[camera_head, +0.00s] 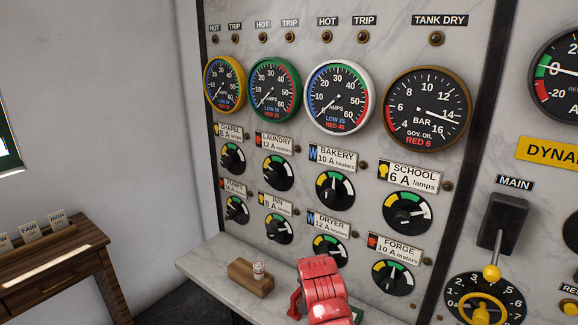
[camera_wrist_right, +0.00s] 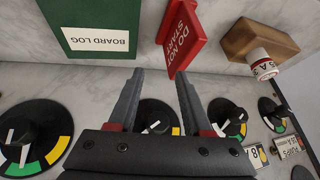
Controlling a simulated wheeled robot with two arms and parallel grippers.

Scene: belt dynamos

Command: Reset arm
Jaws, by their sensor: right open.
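My right gripper (camera_wrist_right: 160,76) is open and empty in the right wrist view, its two dark fingers apart. Behind and around it are black rotary knobs (camera_wrist_right: 155,122) with green and yellow arcs on the marble panel. Past the fingertips, close to the right one, is a red "DO NOT START" tag (camera_wrist_right: 180,35). In the head view a red arm link, seemingly my right arm, rises at the bottom centre and hides the gripper. My left gripper is in neither view.
A marble ledge (camera_head: 218,257) holds a wooden block (camera_head: 251,278) with a small white-and-red cylinder (camera_head: 259,269). A green board log (camera_wrist_right: 92,25) lies near the tag. Gauges, knobs and a MAIN lever (camera_head: 491,272) project from the panel. A wooden desk (camera_head: 60,275) stands left.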

